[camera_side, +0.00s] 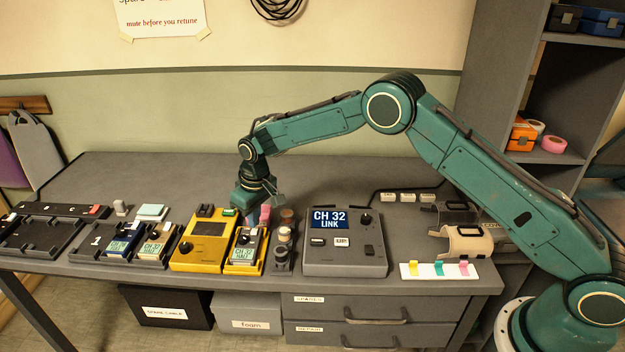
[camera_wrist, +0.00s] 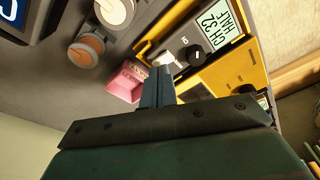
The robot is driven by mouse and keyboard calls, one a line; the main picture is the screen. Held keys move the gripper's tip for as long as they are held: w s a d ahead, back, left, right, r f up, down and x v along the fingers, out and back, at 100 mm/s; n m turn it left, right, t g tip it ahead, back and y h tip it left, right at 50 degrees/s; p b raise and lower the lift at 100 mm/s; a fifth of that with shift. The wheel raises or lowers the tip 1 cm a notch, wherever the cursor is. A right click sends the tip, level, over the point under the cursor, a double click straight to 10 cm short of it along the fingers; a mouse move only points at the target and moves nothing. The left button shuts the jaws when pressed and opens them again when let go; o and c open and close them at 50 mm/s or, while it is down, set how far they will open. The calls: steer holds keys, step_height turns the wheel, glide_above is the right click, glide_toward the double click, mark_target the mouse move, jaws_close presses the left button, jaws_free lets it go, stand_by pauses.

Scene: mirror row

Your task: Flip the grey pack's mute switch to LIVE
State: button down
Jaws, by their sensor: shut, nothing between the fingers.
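The grey pack (camera_side: 245,250) sits in a yellow cradle, with a screen reading CH 32 HALF. In the wrist view the grey pack (camera_wrist: 185,40) shows its screen, a black knob (camera_wrist: 194,55) and a small pale part (camera_wrist: 167,62) near my fingertips. I cannot tell whether that is the mute switch or which way the switch is set. My gripper (camera_side: 252,212) is over the back end of the pack. In the wrist view my gripper (camera_wrist: 157,72) is shut and empty, its fingers covering part of that end. I cannot tell whether they touch it.
A pink block (camera_wrist: 126,82) is close beside my fingers. A yellow unit (camera_side: 204,241) stands left of the pack, and round knobs (camera_side: 284,234) stand right of it. A grey console (camera_side: 344,258) reads CH 32 LINK. The table behind is mostly clear.

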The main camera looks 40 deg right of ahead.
steer(key=shift+r, duration=3.2)
steer(key=s+d+r+m+t, duration=0.1)
steer(key=s+d+r, duration=0.4)
steer(key=s+r, duration=0.5)
steer(key=s+d+r+m+t, duration=0.1)
steer(key=s+d+r, duration=0.4)
steer(key=s+r, duration=0.55)
steer(key=s+d+t, duration=0.1)
steer(key=s+d, duration=0.1)
steer(key=s, duration=0.9)
steer(key=s+d+m+t, duration=0.1)
steer(key=s+d, duration=0.1)
steer(key=s, duration=1)
steer(key=shift+d+f, duration=0.3)
steer(key=shift+d, duration=0.1)
